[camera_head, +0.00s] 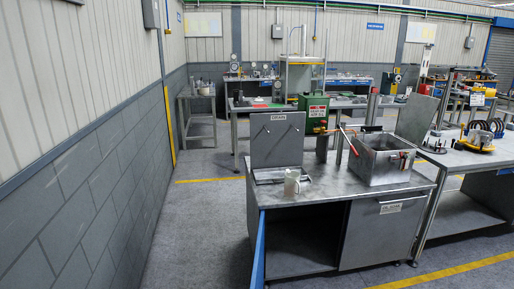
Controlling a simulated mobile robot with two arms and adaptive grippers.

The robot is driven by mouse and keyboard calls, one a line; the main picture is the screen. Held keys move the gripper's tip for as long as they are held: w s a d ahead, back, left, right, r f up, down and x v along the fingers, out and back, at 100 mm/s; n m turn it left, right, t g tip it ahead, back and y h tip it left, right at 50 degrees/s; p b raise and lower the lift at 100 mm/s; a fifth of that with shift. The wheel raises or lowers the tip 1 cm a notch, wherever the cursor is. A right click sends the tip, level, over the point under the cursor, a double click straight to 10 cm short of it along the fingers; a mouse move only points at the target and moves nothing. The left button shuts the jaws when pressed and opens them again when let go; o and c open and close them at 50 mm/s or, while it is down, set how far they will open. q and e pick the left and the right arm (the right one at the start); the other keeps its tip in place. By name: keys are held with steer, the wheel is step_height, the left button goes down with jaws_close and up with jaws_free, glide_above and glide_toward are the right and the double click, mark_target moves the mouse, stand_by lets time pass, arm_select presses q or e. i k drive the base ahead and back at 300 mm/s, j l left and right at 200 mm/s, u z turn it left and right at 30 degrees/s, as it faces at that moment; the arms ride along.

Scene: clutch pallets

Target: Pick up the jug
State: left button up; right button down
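A small pale jug (292,182) with a handle on its right side stands upright on the front left part of a grey metal workbench (325,188). It is just in front of a shallow metal tray with an upright back panel (277,140). Nothing holds it. Neither of my grippers is in view.
A metal box (382,165) with its lid raised stands on the bench's right side, and a green machine (313,110) stands behind. A blue bar (258,250) shows at the bench's front left. Grey floor (200,240) is open between the bench and the left wall.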

mark_target(294, 186)
steer(key=i+j+z, duration=0.3)
steer(key=j, duration=0.35)
steer(key=i+j+z, duration=0.25)
steer(key=j, duration=0.45)
steer(key=i+j+z, duration=0.15)
steer(key=j, duration=0.2)
